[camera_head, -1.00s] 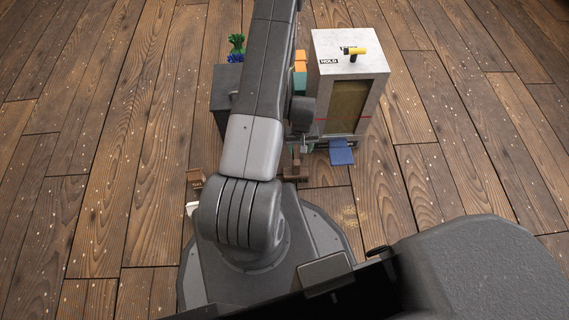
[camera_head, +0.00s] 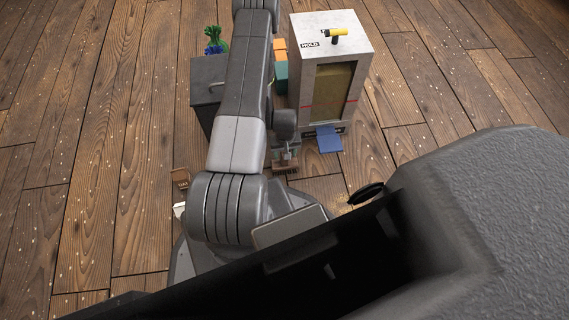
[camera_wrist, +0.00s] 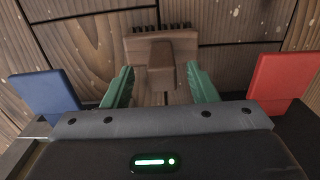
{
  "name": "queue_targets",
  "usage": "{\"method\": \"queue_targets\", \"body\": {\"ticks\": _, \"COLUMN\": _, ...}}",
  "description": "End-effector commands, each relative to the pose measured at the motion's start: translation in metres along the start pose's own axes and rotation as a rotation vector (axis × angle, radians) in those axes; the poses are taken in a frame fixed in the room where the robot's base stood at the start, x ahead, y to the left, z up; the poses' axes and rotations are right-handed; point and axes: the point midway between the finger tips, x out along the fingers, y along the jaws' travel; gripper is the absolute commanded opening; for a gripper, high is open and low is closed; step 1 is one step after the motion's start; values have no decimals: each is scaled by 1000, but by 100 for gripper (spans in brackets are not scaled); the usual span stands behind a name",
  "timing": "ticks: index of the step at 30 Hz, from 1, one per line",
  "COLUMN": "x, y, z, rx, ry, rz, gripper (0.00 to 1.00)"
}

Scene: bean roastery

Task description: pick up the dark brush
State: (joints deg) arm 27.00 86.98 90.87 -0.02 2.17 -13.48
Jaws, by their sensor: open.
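The dark brush (camera_wrist: 160,45) lies on the plank floor in the wrist view, a brown block with a raised handle and dark bristles along its far edge. It also shows in the head view (camera_head: 286,167), small and just beyond my arm's base. My gripper (camera_wrist: 160,76) is open, its two green fingers on either side of the brush handle. I cannot tell whether the fingers touch it.
A blue panel (camera_wrist: 45,92) and a red panel (camera_wrist: 285,76) flank the gripper. A small brown box (camera_head: 181,179) is at left.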

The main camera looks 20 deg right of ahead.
Motion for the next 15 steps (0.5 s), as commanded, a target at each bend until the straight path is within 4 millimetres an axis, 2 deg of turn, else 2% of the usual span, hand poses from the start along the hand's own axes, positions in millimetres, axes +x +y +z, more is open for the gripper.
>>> {"method": "queue_targets", "body": {"ticks": 1, "x": 13, "y": -2, "z": -1, "rx": -2, "ry": 0, "rz": 0, "gripper": 53}}
{"method": "queue_targets", "body": {"ticks": 5, "x": 31, "y": -2, "z": -1, "rx": 0, "ry": 0, "rz": 0, "gripper": 53}}
{"method": "queue_targets", "body": {"ticks": 13, "x": 33, "y": -2, "z": -1, "rx": 0, "ry": 1, "rz": 0, "gripper": 53}}
{"method": "queue_targets", "body": {"ticks": 15, "x": 33, "y": -2, "z": -1, "rx": 0, "ry": 1, "rz": 0, "gripper": 39}}
